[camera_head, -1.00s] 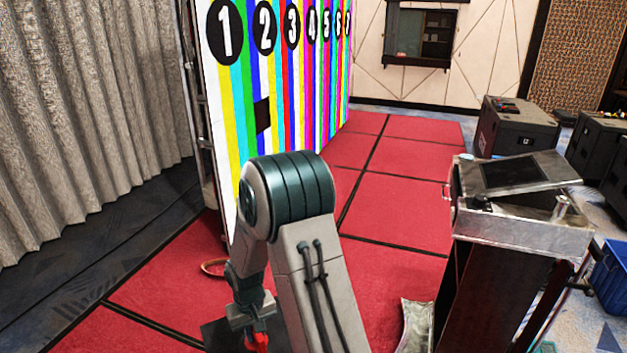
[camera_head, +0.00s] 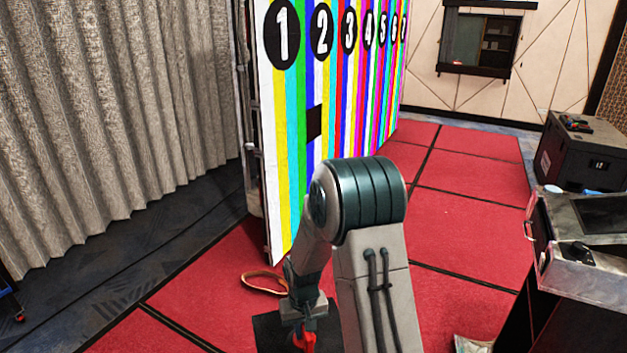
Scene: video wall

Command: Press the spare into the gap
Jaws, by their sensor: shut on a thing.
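The video wall (camera_head: 335,100) stands left of centre, with numbered, brightly coloured vertical stripes. A dark rectangular gap (camera_head: 314,122) shows in it below number 2. My gripper (camera_head: 305,340) is low in the picture, near the bottom edge, pointing down, with red at its tip. It is shut on a dark flat panel, the spare (camera_head: 268,332), which lies low in front of the wall and is partly hidden by my arm and cut by the picture edge. The gripper is well below the gap and apart from the wall.
A brown strap or ring (camera_head: 264,283) lies on the red floor mats (camera_head: 465,240) near the wall's foot. A grey curtain (camera_head: 120,110) hangs at left. A metal-topped cart (camera_head: 590,235) stands at right, with a black case (camera_head: 580,152) behind it. Red floor between is clear.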

